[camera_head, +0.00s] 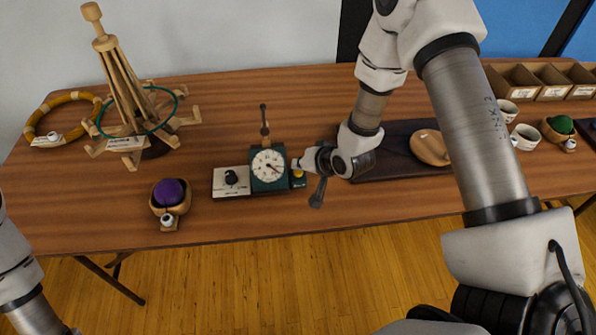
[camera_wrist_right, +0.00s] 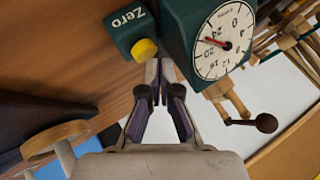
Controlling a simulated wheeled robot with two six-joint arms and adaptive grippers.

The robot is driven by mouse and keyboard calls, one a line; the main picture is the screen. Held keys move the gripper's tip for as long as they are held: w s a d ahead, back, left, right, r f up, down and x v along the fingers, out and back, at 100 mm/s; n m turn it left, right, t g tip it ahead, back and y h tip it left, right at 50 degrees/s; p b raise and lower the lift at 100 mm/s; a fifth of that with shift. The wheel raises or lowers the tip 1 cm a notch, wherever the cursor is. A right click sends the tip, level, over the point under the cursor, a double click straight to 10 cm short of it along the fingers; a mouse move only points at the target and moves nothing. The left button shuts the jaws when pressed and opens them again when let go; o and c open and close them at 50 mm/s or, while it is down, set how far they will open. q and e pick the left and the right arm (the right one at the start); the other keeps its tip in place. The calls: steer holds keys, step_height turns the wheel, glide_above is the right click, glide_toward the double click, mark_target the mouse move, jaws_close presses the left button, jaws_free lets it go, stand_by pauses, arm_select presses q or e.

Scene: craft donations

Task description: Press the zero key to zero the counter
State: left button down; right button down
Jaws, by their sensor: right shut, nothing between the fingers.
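The counter (camera_head: 269,168) is a dark green box with a round white numbered dial, standing near the table's front edge. In the wrist view its dial (camera_wrist_right: 224,42) has a red-tipped hand off the 0 mark. The zero key (camera_wrist_right: 144,49) is a yellow round button on a small green block labelled "Zero" (camera_wrist_right: 122,28), on the counter's right in the head view. My right gripper (camera_wrist_right: 158,68) is shut and empty, its fingertips close beside the yellow button. I cannot tell whether they touch it. My left gripper is out of view; only part of that arm shows.
A cream box with a black knob (camera_head: 231,181) adjoins the counter. A bowl with purple yarn (camera_head: 169,194) is to its left, and a wooden yarn winder (camera_head: 128,110) behind. A dark tray (camera_head: 390,165) with a wooden dish (camera_head: 430,147) lies right of my gripper.

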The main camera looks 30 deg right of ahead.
mark_target(300, 173)
steer(key=shift+f+b, duration=0.35)
steer(key=shift+f, duration=0.15)
stand_by(0.6)
steer(key=shift+r, duration=0.1)
steer(key=shift+r+p, duration=0.75)
steer(key=shift+r, duration=0.1)
step_height(300, 173, up, 5)
steer(key=p, duration=0.4)
steer(key=shift+f, duration=0.1)
stand_by(0.7)
